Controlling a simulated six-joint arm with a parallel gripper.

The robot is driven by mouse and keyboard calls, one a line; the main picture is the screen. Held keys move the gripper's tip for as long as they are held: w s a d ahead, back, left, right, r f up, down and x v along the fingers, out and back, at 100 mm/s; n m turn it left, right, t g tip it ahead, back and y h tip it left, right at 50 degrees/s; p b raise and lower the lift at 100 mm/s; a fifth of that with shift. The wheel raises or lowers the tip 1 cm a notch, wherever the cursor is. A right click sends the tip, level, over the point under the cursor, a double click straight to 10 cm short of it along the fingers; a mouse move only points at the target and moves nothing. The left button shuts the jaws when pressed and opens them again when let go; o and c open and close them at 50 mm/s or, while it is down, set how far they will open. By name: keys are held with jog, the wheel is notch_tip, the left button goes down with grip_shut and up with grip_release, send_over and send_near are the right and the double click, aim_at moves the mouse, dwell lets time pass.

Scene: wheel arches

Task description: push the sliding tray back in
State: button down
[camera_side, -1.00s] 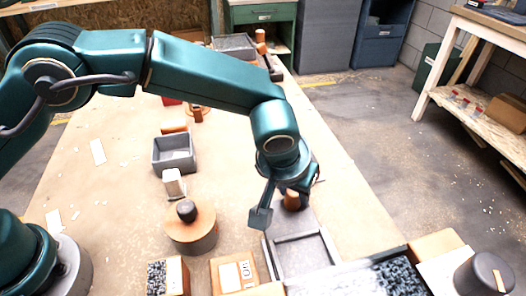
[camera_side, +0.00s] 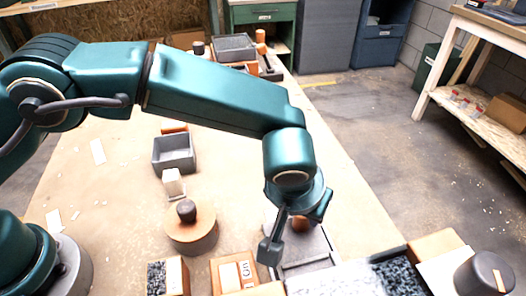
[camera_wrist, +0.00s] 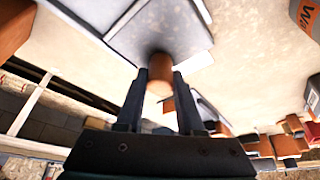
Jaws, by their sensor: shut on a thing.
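The sliding tray (camera_side: 318,247) is a flat grey piece with a raised rim, low in the side view right of centre. An orange-brown knob (camera_side: 300,224) stands on its grey plate. My gripper (camera_side: 285,228) points down at the knob and partly hides the tray. In the wrist view, the two dark fingers (camera_wrist: 158,85) are shut on the knob (camera_wrist: 160,68), one on each side. The tray's grey plate (camera_wrist: 190,32) lies beyond the knob there. The tray's near end is partly hidden by my gripper.
A round wooden block with a dark knob (camera_side: 191,232) and a grey open box (camera_side: 174,155) stand to the left. A dark cylinder (camera_side: 484,273) is at the bottom right.

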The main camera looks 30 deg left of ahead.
jog(key=c, duration=0.5)
grip_release()
jog(key=shift+v, duration=2.6)
